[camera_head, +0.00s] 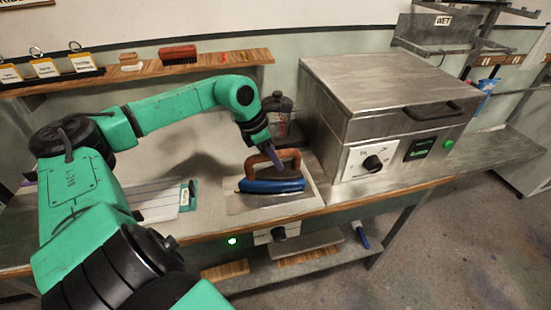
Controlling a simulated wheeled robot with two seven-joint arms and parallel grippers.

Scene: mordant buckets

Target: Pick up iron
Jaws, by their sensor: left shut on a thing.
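A blue iron (272,186) with a brown curved handle stands on a flat metal plate (245,204) near the front edge of the bench. My left arm reaches in from the left, and my left gripper (276,163) is at the iron's handle, shut on it. The fingertips are small and partly hidden by the handle. The iron appears to rest on or just above the plate; I cannot tell which. My right gripper is not in view.
A large metal box with a dial (385,100) stands close to the right of the iron. A dark bottle (277,112) stands behind it. A wooden shelf (226,65) runs along the wall. Grey sheets (155,202) lie on the bench to the left.

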